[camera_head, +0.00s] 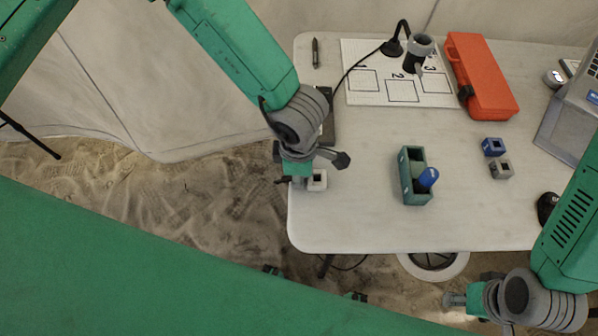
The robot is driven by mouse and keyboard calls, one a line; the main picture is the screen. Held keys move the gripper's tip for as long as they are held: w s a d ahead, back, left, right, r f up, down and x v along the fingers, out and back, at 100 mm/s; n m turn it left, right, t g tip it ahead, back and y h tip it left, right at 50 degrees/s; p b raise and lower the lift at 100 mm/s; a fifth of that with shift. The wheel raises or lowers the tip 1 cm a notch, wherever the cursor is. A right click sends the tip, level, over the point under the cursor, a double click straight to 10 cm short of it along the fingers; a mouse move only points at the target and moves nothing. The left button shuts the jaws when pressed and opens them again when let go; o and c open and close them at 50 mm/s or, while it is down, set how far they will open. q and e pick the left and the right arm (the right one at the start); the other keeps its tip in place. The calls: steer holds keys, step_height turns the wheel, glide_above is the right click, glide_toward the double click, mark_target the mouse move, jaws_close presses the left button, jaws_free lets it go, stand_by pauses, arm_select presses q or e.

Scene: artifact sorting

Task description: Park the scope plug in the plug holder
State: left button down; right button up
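The black scope (413,60) stands on its base at the back of the table, and its thin black cable (352,70) runs left to a dark box (328,125) partly behind my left arm. I cannot make out the scope plug. A small white block with a square hole (317,186) sits at the table's left edge, under my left gripper (312,170); it may be the plug holder. My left gripper's fingers look spread apart, with nothing clearly between them. My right gripper (460,301) is off the table's front edge at lower right; its finger opening is unclear.
A green box (406,188) with a blue-topped item (428,178) stands mid-table. Blue (493,147) and grey (501,169) holed blocks lie to its right. The front middle is clear.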

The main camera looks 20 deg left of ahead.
arm_select(q)
steer(key=c, duration=2)
jaws_free()
steer(key=shift+f, duration=0.15)
steer(key=o, duration=0.4)
steer(key=shift+f+b, duration=0.1)
steer(key=shift+b, duration=0.6)
steer(key=r+p, duration=0.1)
steer(key=r, duration=0.8)
steer(key=r+p, duration=0.1)
steer(key=r, duration=0.4)
steer(key=shift+w+d+p, duration=0.2)
steer(key=shift+d+p, duration=0.15)
